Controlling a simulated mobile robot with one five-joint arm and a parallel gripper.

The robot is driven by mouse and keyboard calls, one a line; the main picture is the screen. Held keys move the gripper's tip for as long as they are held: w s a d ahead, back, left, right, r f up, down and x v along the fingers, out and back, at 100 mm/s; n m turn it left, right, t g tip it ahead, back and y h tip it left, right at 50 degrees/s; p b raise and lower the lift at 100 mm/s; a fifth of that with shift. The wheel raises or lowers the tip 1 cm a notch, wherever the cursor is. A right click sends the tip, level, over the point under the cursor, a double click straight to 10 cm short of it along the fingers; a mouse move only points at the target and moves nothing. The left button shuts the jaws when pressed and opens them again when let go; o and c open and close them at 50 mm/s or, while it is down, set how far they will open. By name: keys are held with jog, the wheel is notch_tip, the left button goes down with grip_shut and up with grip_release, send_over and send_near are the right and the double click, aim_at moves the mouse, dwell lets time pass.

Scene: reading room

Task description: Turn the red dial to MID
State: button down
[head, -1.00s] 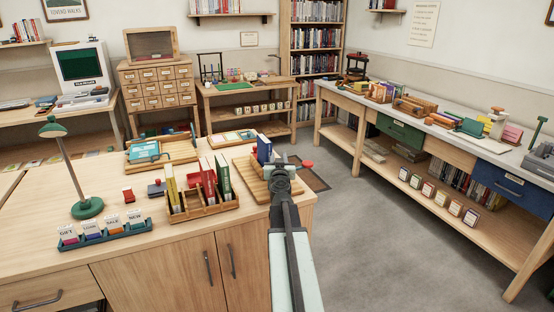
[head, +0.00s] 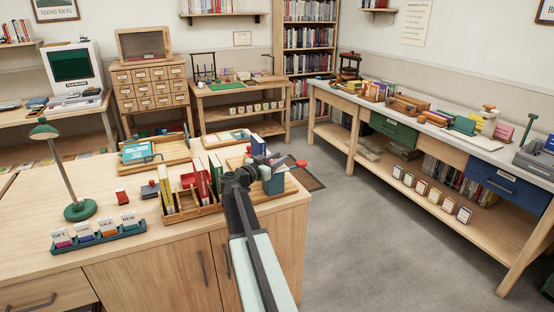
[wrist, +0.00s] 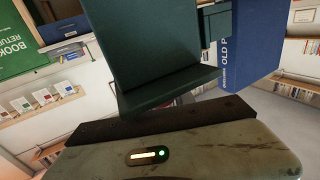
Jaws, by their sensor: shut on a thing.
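A small red knob-like piece (head: 302,163) shows past the right end of a wooden board (head: 291,186) on the near counter; I cannot read any MID mark on it. My gripper (head: 270,161) is just left of it, over the board, shut on a dark teal piece (head: 272,182) shaped like a bookend. In the wrist view this teal piece (wrist: 150,45) fills the upper middle, and its contact with the jaws is partly hidden. A blue book (head: 258,145) stands behind it; in the wrist view its cover (wrist: 245,45) reads "OLD P".
A wooden rack (head: 190,212) with red, yellow and green books stands close on the left. A green lamp (head: 78,210) and teal card tray (head: 97,235) are further left. The floor (head: 370,230) right of the counter is clear, up to the long bench (head: 440,135).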

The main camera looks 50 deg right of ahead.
jog(key=shift+m+g, duration=0.5)
jog(key=shift+g, duration=0.3)
jog(key=shift+s+g, duration=0.15)
jog(key=shift+g, duration=0.15)
jog(key=c, duration=1.1)
grip_release()
jog(key=shift+o, duration=0.2)
jog(key=a, duration=0.7)
jog(key=shift+w+a, duration=0.4)
